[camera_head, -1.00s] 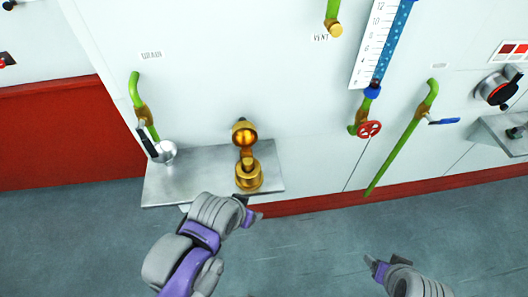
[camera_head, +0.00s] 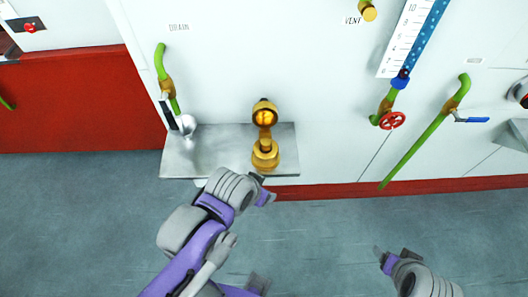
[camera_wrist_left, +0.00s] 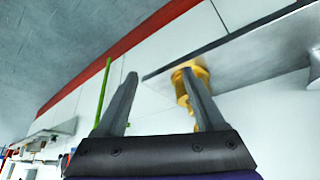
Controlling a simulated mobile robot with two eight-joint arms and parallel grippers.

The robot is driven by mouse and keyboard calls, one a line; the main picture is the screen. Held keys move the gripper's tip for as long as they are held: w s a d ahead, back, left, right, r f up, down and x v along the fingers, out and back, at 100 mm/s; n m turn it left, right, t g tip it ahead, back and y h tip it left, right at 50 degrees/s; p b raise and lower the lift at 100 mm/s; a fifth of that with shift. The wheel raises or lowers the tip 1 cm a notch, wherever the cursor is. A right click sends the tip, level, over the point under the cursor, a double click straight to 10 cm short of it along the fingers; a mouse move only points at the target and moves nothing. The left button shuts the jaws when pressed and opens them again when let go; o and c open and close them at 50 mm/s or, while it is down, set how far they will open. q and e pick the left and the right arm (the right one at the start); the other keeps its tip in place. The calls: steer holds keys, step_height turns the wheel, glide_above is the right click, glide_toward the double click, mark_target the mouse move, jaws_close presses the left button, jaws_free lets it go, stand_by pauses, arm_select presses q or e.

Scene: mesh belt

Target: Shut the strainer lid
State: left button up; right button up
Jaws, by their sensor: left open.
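The brass strainer (camera_head: 265,157) stands on a grey metal shelf (camera_head: 205,158) against the white wall. Its round lid (camera_head: 264,112) is raised upright above the body, with its gold inner face showing. My left gripper (camera_head: 265,188) is open and empty, just in front of and below the strainer in the head view, apart from it. In the left wrist view the brass strainer (camera_wrist_left: 184,92) shows partly behind one finger of the open left gripper (camera_wrist_left: 165,85); the lid is hard to make out there. My right gripper (camera_head: 394,255) is at the lower right, open and empty.
A green drain pipe (camera_head: 160,65) with a black-handled valve and a silver ball-shaped part (camera_head: 186,124) stand left of the strainer. A red handwheel (camera_head: 392,120) and a blue-handled green pipe (camera_head: 435,125) are on the right. The floor in front is clear.

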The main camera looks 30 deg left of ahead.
arm_select(q)
steer(key=shift+c, duration=1.2)
steer(key=w+a+r, duration=0.1)
steer(key=w+r, duration=0.2)
steer(key=w+a+r+n+g, duration=0.1)
steer(key=w+r, duration=0.1)
steer(key=w, duration=0.1)
steer(key=w+a+r+n, duration=0.1)
steer(key=w+r, duration=0.2)
steer(key=shift+w+a+r+y, duration=0.1)
steer(key=shift+a+r+y, duration=0.05)
steer(key=shift+r+y, duration=0.2)
jaws_close()
steer(key=w+a+r+n+g, duration=0.2)
steer(key=w+a+r, duration=0.25)
steer(key=w, duration=0.25)
steer(key=w+a+r+n+g, duration=0.1)
steer(key=w+a+r+n, duration=0.15)
steer(key=w+a, duration=0.4)
steer(key=f, duration=0.2)
steer(key=w+f, duration=0.1)
steer(key=f, duration=0.2)
steer(key=w+f, duration=0.1)
steer(key=f, duration=0.2)
steer(key=shift+w+d+f, duration=0.25)
steer(key=shift+d, duration=0.1)
